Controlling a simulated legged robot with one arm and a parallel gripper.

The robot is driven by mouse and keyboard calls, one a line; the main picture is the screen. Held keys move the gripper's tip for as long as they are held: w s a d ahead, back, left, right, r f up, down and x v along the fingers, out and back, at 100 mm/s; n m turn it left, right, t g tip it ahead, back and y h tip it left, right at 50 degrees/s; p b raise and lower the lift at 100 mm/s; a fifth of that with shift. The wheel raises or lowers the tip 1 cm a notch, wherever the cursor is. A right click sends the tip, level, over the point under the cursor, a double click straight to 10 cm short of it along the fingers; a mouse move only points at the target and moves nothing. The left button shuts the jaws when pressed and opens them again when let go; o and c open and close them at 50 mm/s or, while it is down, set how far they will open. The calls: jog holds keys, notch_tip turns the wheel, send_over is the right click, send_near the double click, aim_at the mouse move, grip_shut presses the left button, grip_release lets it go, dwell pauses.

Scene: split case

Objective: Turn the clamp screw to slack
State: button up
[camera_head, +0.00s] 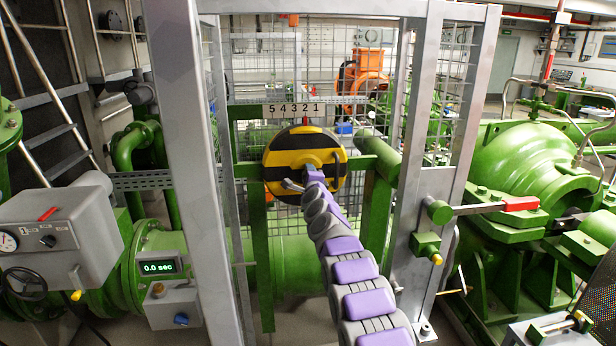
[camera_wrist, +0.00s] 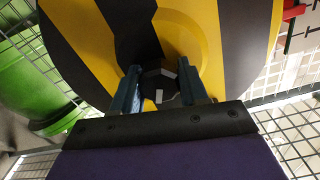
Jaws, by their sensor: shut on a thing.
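A round disc (camera_head: 283,157) with black and yellow stripes stands upright inside the metal frame; it fills the top of the wrist view (camera_wrist: 235,40). A dark faceted screw head (camera_wrist: 160,88) with a small pale mark sits at the disc's yellow hub. My gripper (camera_wrist: 159,75) is shut on this screw head, one blue-grey finger on each side. In the head view my gripper (camera_head: 314,177) reaches the front of the disc and hides the screw head. I take the screw head to be the clamp screw.
A plate numbered 5 4 3 2 1 (camera_head: 294,109) is above the disc. Grey posts (camera_head: 190,150) and wire mesh surround it. A red-handled lever (camera_head: 520,204) is at right. A display reading 0.0 sec (camera_head: 160,267) and a grey control box (camera_head: 65,235) are at left.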

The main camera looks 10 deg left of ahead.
jog(key=n, duration=0.2)
jog(key=f+n+p, duration=0.1)
jog(key=n, duration=0.2)
jog(key=shift+a+n, duration=0.1)
jog(key=shift+n, duration=0.2)
jog(key=n+p, duration=0.2)
jog(key=n, duration=0.2)
jog(key=shift+r, duration=0.15)
jog(key=n+p, duration=0.3)
jog(key=n, duration=0.2)
jog(key=shift+s+r+n, duration=0.1)
jog(key=shift+r+n, duration=0.05)
jog(key=shift+n, duration=0.25)
jog(key=shift+n+p, duration=1.35)
jog(key=shift+n, duration=1.15)
jog(key=o, duration=1)
jog(key=shift+a+r, duration=0.1)
jog(key=shift+s+r, duration=0.1)
jog(key=shift+s, duration=0.05)
